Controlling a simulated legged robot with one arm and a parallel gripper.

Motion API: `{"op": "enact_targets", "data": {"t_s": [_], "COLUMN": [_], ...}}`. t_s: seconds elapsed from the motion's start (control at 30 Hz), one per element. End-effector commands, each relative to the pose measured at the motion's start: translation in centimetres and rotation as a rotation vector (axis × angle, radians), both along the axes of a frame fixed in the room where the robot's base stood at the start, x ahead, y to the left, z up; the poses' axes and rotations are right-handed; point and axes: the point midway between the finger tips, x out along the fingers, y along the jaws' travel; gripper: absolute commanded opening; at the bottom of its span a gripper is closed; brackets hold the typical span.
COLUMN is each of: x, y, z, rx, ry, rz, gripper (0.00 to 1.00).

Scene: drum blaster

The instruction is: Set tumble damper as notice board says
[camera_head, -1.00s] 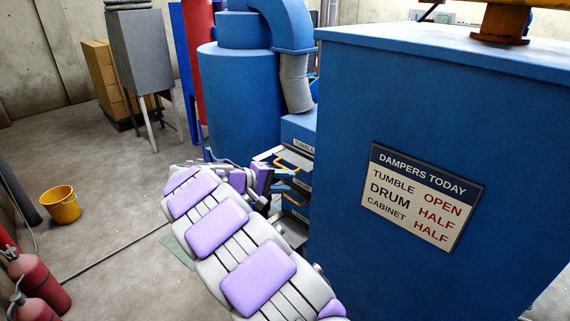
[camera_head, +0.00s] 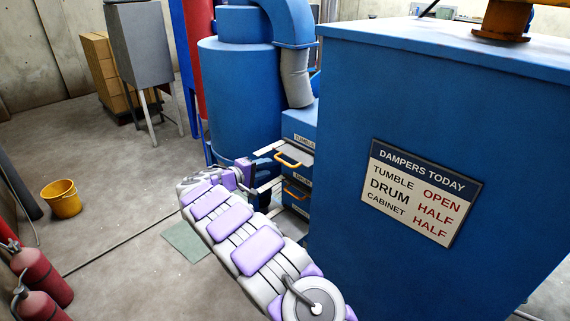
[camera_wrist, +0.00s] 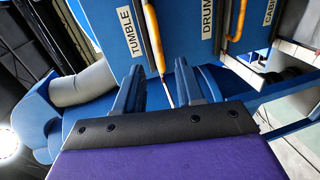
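The notice board (camera_head: 422,193) on the blue cabinet reads TUMBLE OPEN, DRUM HALF, CABINET HALF. The tumble damper, labelled TUMBLE (camera_head: 304,140), is the top of the stacked slides and has an orange handle (camera_head: 288,161). In the wrist view its label (camera_wrist: 126,32) and orange handle (camera_wrist: 153,38) lie just beyond the fingertips. My gripper (camera_wrist: 158,76) is open, with its two blue fingers apart and the handle roughly in line with the gap. No contact shows. In the head view my gripper (camera_head: 260,170) is beside the slides, its fingers partly unclear.
The drum damper's handle (camera_wrist: 237,20) and the cabinet damper's plate (camera_wrist: 297,52) are close on the right in the wrist view. The large blue cabinet (camera_head: 440,100) stands right of my arm.

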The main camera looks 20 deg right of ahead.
Motion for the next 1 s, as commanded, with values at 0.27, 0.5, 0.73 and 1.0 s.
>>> {"op": "enact_targets", "data": {"t_s": [0.27,0.5,0.73,1.0], "x": [1.7,3.0,3.4,3.5], "y": [-5.2,-8.5,-9.7,-9.8], "z": [-1.2,-1.8,-1.9,-1.9], "rx": [0.001,0.0,-0.003,-0.002], "ry": [0.0,-0.001,0.0,0.001], "rz": [-0.005,-0.003,-0.003,-0.002], "gripper": [0.38,0.38,0.38,0.37]}}
